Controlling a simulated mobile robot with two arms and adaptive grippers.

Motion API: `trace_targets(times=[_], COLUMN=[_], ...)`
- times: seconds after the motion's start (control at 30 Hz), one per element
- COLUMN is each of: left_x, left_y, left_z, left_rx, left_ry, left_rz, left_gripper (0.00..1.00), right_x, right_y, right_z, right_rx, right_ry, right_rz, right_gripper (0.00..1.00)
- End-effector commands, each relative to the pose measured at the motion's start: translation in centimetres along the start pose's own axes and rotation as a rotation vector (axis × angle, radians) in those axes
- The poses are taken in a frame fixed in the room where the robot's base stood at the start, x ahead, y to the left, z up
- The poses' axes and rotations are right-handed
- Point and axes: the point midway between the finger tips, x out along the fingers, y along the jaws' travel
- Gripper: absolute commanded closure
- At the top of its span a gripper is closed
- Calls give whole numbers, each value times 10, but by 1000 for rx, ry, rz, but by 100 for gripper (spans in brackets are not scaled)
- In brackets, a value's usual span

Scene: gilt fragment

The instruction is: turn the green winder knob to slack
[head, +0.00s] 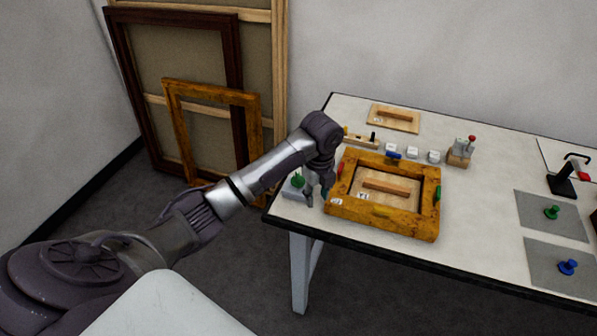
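A round green knob (298,181) stands on a small pale base at the left corner of the white table, and is likely the winder knob. My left gripper (317,195) points down just right of this knob, beside the gilt frame. Its two fingers look spread, with nothing seen between them. I cannot tell whether a finger touches the knob or its base. The knob's slack marking is too small to see. My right gripper is out of view.
A gilt frame (390,228) with coloured clips lies right of the gripper. Behind it are white blocks (412,152) and a wooden holder (460,152). Grey mats with a green stamp-like piece (552,212) and a blue one (568,267) lie right. Large frames (190,60) lean on the wall.

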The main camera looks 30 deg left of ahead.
Motion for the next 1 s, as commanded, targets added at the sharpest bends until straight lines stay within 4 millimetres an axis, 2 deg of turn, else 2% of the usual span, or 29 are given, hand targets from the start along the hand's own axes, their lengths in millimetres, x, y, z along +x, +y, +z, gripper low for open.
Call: trace_targets(times=[0.03,0.1,0.2,0.3,0.4,0.57,1.0], left_x=[-26,-53,-86,-107,-115,-102,-13], left_y=[-7,-12,-12,-11,-10,-9,-8], left_z=[30,60,90,108,114,114,110], left_rx=[66,158,255,314,343,349,347], left_ry=[-9,0,17,32,40,43,42], left_rz=[11,21,24,21,18,19,18], left_gripper=[62,62,62,62,62,62,62], right_x=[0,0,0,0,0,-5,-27], right_y=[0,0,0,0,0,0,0], right_z=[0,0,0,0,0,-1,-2], right_rx=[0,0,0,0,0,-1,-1], right_ry=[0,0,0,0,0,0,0], right_rz=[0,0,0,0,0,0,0], right_gripper=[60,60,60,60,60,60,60])
